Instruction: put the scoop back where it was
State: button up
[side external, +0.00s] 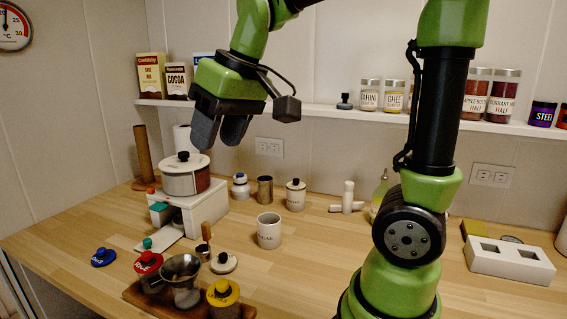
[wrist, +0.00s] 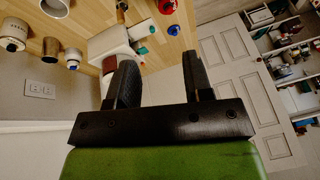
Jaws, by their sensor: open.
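A wooden-handled tool (side external: 206,233), which looks like the scoop, stands handle up among the jars near the front of the counter. Its lower end is partly hidden, so I cannot tell what it rests in. The wooden handle also seems to show at the top of the wrist view (wrist: 121,8).
A white stand (side external: 196,213) carries a lidded pot (side external: 184,178) below my gripper. A wooden tray (side external: 145,302) holds a metal funnel (side external: 181,272), a red-lidded jar (side external: 148,264) and a yellow-lidded jar (side external: 223,296). A blue lid (side external: 103,257) lies left. A shelf (side external: 320,108) runs behind.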

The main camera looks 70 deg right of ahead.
jog(key=s+a+f+t, duration=0.1)
jog(key=s+a, duration=0.1)
jog(key=s, duration=0.4)
jog(key=s+a+f+m+t+y, duration=0.1)
jog(key=s, duration=0.4)
jog(key=shift+s+a+m+t, duration=0.3)
jog(key=shift+s+a, duration=0.05)
